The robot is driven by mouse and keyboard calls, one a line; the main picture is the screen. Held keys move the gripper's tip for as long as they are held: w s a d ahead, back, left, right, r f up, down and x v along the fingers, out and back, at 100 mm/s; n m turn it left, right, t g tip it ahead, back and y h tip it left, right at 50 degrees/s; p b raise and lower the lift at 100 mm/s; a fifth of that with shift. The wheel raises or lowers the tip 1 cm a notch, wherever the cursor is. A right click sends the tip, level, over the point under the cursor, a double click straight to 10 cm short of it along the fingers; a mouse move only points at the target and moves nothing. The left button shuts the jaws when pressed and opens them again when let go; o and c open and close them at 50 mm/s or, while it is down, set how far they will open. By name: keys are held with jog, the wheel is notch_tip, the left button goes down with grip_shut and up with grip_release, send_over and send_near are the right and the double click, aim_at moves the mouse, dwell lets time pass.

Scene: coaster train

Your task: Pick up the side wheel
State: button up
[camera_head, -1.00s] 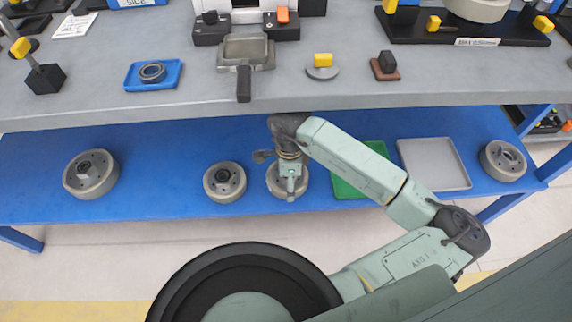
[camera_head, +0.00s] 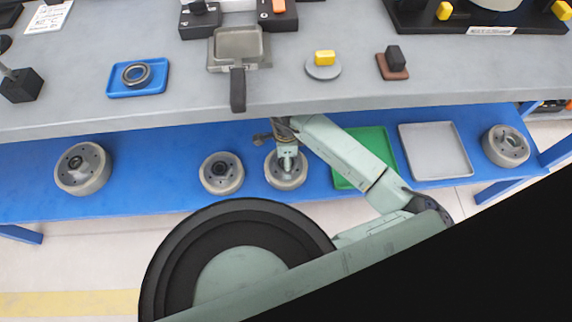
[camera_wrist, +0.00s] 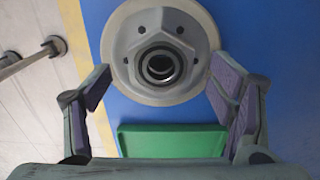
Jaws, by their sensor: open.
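Several grey wheels stand on the blue lower shelf. One wheel (camera_head: 285,180) is directly below my gripper (camera_head: 287,163) in the head view, partly hidden by it. The wrist view shows this wheel (camera_wrist: 128,60) with a hexagonal hub and a dark round bore, lying flat on the blue surface. In that view my gripper (camera_wrist: 160,78) is open, its two pads apart on the left and right near the wheel's lower part. Nothing is held. I cannot tell whether the pads are level with the wheel.
Other wheels stand at left (camera_head: 83,169), left of my gripper (camera_head: 221,173) and far right (camera_head: 506,146). A green tray (camera_head: 376,143) and a grey tray (camera_head: 435,151) lie to the right.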

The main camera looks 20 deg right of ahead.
jog(key=shift+f, duration=0.9)
jog(key=shift+c, duration=0.2)
grip_shut()
jog(key=shift+r, duration=0.15)
